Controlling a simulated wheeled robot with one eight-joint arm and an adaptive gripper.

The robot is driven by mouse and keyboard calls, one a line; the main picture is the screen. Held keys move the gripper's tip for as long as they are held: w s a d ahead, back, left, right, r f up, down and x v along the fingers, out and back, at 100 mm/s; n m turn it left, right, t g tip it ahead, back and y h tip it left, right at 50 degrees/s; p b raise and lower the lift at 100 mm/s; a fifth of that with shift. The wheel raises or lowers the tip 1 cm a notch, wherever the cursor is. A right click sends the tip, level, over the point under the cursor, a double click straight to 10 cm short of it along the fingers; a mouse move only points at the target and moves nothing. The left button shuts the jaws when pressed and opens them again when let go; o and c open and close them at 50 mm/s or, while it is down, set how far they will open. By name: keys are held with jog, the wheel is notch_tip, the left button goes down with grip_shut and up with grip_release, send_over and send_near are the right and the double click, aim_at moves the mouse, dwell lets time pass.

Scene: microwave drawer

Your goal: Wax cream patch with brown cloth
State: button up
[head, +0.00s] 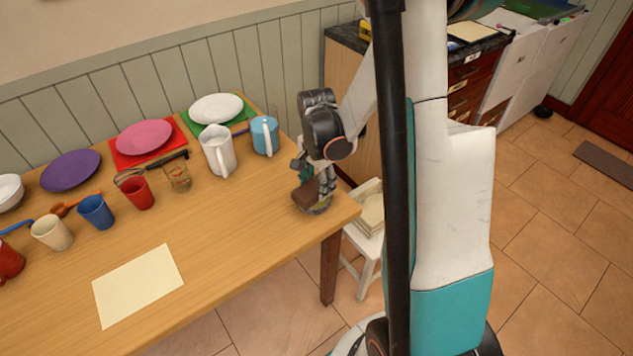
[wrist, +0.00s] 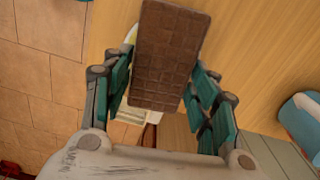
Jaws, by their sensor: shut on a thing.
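The cream patch (head: 138,285) is a flat, pale rectangle on the front left part of the wooden table, bare on top. The brown cloth (head: 306,195) is at the table's right end, far to the right of the patch. In the wrist view the brown cloth (wrist: 170,50) is a dark rectangle with a grid pattern. My gripper (head: 317,188) is shut on it, with teal fingers on both sides in the wrist view. The gripper is low over the table corner. The cloth's far end and its exact contact with the fingers are partly hidden.
A blue mug (head: 264,137) and a white pitcher (head: 217,152) stand left of my gripper. A glass (head: 178,178), a red cup (head: 137,193) and a blue cup (head: 96,212) stand behind the patch. Plates line the back. The table between patch and gripper is clear.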

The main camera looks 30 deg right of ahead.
aim_at(316, 185)
jog(key=shift+f+b, duration=0.55)
dwell(1.9)
jog(key=shift+r, duration=0.1)
jog(key=shift+r+p, duration=2.4)
jog(key=shift+r, duration=1)
